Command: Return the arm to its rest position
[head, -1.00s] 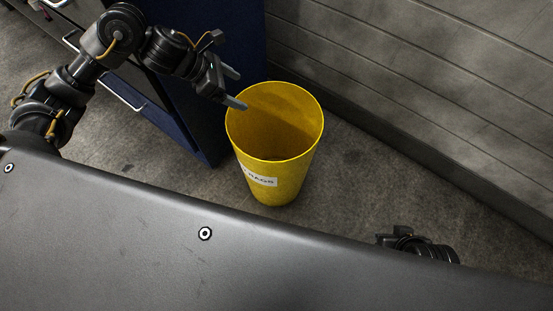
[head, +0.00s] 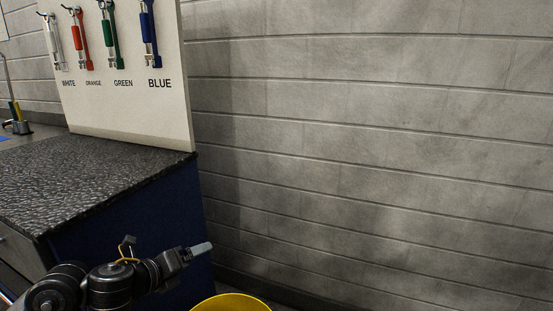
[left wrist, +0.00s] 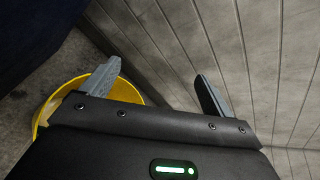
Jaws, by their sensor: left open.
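My left arm comes in at the bottom left of the head view, with its left gripper (head: 201,248) beside the blue cabinet side and above the yellow bin (head: 232,303). In the left wrist view the two grey fingers of the gripper (left wrist: 160,88) stand wide apart with nothing between them. The yellow bin also shows in the left wrist view (left wrist: 48,108), below and behind the left finger. Only the bin's rim shows in the head view. My right gripper is not in view.
A dark speckled counter (head: 90,175) on a blue cabinet (head: 130,235) stands at the left. A white board (head: 125,105) on it carries hanging tools labelled white, orange, green and blue. A grey block wall (head: 380,150) fills the right; the space before it looks clear.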

